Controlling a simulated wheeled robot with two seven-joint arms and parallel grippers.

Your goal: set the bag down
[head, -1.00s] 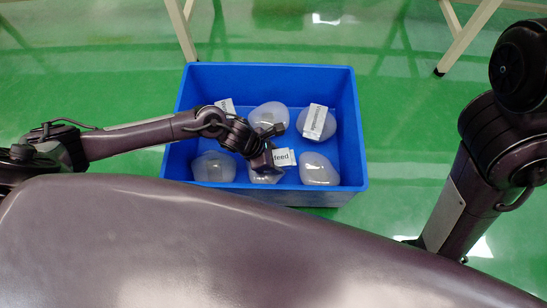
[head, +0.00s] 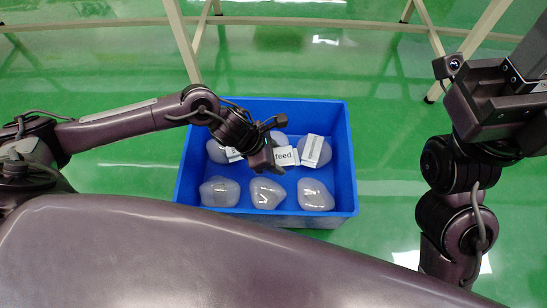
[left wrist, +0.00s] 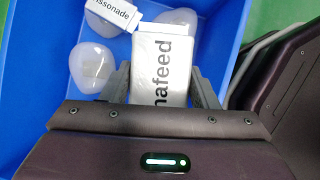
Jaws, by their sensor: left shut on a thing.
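My left gripper (head: 272,160) is over the middle of the blue crate (head: 345,160). It is shut on a white bag (head: 285,156) with dark lettering ending in "feed". In the left wrist view, the bag (left wrist: 163,65) sits between the two fingers and its lettering reads "nafeed", partly cut off. The bag is over the crate's inside; I cannot tell whether it touches anything below. My right arm is raised at the right of the head view, and its jaws cannot be made out.
Several pale translucent rounded lumps lie in the crate, such as the front right one (head: 315,194). A white labelled pack (head: 312,150) lies at the crate's right. Beige table legs (head: 184,42) stand behind. The green floor (head: 388,140) right of the crate is clear.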

